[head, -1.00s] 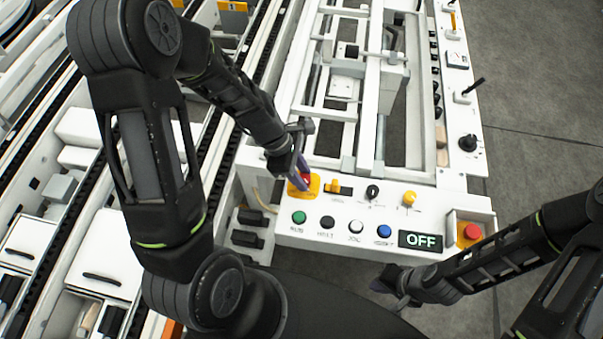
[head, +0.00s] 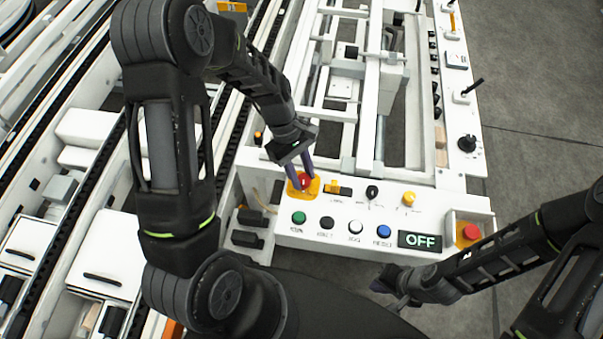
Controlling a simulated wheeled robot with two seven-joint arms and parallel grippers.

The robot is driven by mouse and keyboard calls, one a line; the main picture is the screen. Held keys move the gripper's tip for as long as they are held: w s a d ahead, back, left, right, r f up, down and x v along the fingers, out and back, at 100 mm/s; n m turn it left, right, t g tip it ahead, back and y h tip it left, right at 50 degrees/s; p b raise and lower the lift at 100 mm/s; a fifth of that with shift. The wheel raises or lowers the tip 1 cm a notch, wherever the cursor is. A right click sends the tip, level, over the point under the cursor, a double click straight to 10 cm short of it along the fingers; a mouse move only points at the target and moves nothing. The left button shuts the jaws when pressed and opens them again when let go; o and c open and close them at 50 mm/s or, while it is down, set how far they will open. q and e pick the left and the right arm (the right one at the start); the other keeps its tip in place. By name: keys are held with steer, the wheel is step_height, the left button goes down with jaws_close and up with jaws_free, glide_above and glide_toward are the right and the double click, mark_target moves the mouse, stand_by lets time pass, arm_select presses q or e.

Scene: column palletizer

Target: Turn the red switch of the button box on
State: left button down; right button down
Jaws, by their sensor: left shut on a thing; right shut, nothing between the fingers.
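The button box (head: 280,233) is a white panel at the near end of the machine. Its red switch (head: 304,181) sits on a yellow plate (head: 313,189) at the panel's upper left. My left gripper (head: 303,182) reaches down from above, with its purple fingers shut on the red switch, one on each side. The fingers hide part of the switch. A display (head: 419,241) on the panel reads OFF. My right gripper (head: 393,287) is shut and empty, low in front of the panel's near edge.
Green (head: 299,218), black, white and blue (head: 384,231) buttons line the panel front. Another red button (head: 471,231) is in a box at right. Grey floor is open at right.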

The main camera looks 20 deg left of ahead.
arm_select(q)
steer(key=m, duration=0.2)
steer(key=m+g+y+b, duration=0.1)
steer(key=m, duration=0.2)
steer(key=shift+w+d+m+g, duration=0.15)
steer(key=shift+m+g, duration=0.15)
steer(key=m+y, duration=0.1)
steer(key=m, duration=0.1)
steer(key=m+g+b, duration=0.1)
steer(key=m, duration=0.1)
steer(key=shift+d+m+y, duration=0.1)
steer(key=shift+m+y, duration=0.3)
steer(key=c, duration=1)
jaws_free()
steer(key=b+v, duration=0.1)
steer(key=v, duration=0.6)
steer(key=shift+w+r, duration=0.2)
steer(key=shift+r, duration=0.15)
